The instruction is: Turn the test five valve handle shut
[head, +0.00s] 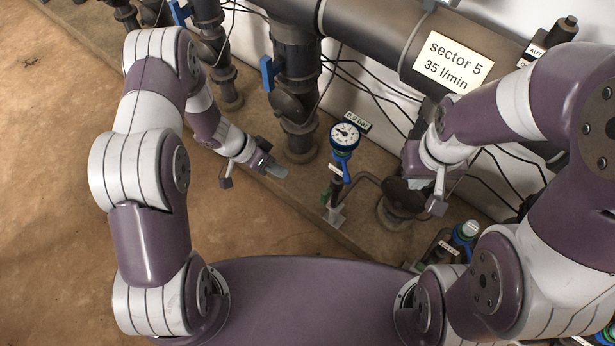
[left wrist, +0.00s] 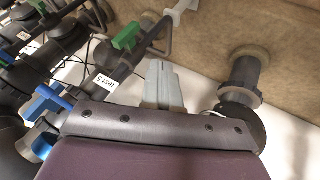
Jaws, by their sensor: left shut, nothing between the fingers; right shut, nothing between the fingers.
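The test five valve has a small green handle (head: 336,168) on a thin upright pipe below the round gauge in the head view. In the left wrist view the green handle (left wrist: 127,38) is near a white "test 5" label (left wrist: 105,82) and looks roughly in line with its pipe. My left gripper (head: 272,168) is shut and empty, to the left of the handle and apart from it. Its shut fingers (left wrist: 162,85) also show in the left wrist view. My right gripper (head: 438,188) is shut and empty, to the right of the valve pipe, partly hidden by its own wrist.
A blue-rimmed gauge (head: 345,138) stands above the handle. A blue handle (head: 268,72) sits on a thick pipe at the back left. The big "sector 5" pipe (head: 365,28) runs behind, with loose black cables below. Bare brown floor (head: 60,180) lies at left.

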